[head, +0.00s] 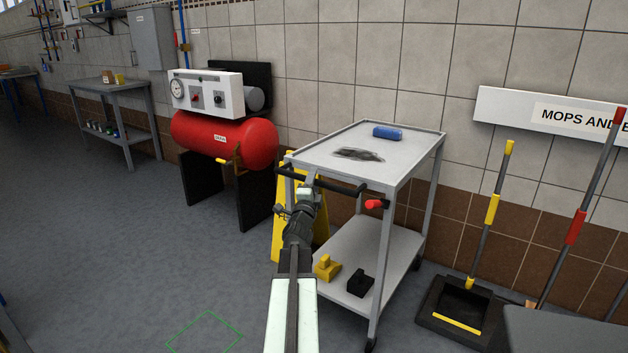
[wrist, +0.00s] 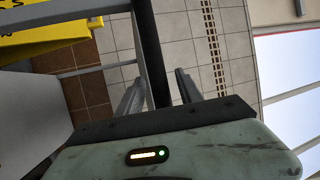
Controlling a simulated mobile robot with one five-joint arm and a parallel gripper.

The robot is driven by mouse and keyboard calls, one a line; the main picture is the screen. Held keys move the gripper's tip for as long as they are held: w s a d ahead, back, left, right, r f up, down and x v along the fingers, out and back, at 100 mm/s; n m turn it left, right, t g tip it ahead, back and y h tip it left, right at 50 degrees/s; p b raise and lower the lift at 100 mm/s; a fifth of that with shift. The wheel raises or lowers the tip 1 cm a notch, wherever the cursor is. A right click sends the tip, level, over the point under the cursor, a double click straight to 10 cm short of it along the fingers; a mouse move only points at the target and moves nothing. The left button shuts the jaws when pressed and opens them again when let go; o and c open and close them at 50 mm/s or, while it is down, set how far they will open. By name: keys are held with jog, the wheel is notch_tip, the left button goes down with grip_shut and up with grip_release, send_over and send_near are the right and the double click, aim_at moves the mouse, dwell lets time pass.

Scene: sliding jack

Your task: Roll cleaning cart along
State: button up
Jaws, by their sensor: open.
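The cleaning cart (head: 405,160) is a grey two-shelf trolley standing by the tiled wall. Its black push handle (head: 340,185) runs across the near left end. A red knob (head: 373,204) sits by the handle's right end. My gripper (head: 308,187) is at the middle of the handle. In the wrist view the dark handle bar (wrist: 148,45) passes between the two open fingers of my gripper (wrist: 160,88). The jaws are apart, with gaps beside the bar. A blue item (head: 387,133) and a dark smudge lie on the top shelf.
A yellow folding sign (head: 284,240) stands just left of the cart. A red compressor tank (head: 215,140) is further left. A dustpan (head: 458,315) and mops stand right. A green outline (head: 205,332) marks clear floor at front left.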

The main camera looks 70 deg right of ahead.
grip_shut()
dwell(1.3)
